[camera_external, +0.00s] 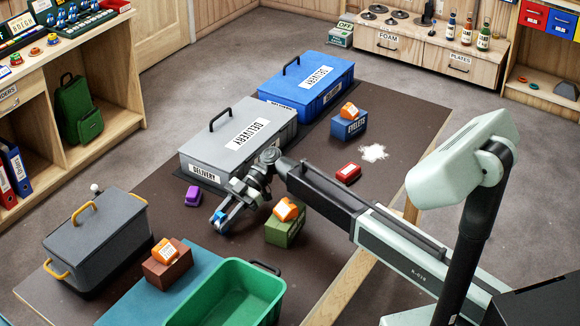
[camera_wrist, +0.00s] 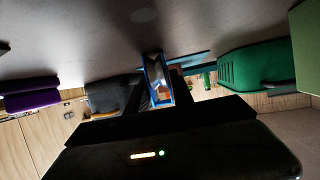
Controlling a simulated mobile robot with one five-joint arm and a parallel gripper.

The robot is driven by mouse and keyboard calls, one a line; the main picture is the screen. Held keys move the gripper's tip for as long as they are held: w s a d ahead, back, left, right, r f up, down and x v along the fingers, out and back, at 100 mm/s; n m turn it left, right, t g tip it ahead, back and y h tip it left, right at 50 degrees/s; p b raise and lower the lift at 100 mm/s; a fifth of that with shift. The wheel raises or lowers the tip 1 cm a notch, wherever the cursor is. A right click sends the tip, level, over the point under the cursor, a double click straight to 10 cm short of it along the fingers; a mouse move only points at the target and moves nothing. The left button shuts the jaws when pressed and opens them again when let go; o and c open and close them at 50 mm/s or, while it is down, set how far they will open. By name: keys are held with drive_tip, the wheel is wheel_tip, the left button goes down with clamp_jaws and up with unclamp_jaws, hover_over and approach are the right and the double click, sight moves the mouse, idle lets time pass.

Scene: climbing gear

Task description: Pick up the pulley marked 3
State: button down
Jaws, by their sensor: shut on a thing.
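My gripper (camera_external: 222,214) is low over the brown mat, in front of the grey delivery case. It is shut on a small blue piece (camera_external: 218,217), which looks like a pulley. In the wrist view the blue piece (camera_wrist: 157,80) sits between the fingers, with a pale metallic part. I cannot read a number on it. A purple piece (camera_external: 192,196) lies on the mat to the left of my gripper, and a red piece (camera_external: 348,173) lies to the right, beyond my arm. I cannot read a 3 on either.
The grey case (camera_external: 240,135) and blue case (camera_external: 308,84) stand behind. An olive box (camera_external: 286,230) with an orange piece on top is close right of my gripper. A green tub (camera_external: 230,295), a brown box (camera_external: 168,265) and a dark crate (camera_external: 95,235) stand in front.

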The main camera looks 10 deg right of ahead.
sight(221, 213)
wheel_tip(221, 213, up, 10)
drive_tip(key=p, duration=1)
drive_tip(key=shift+r, duration=0.15)
drive_tip(key=shift+f, duration=0.2)
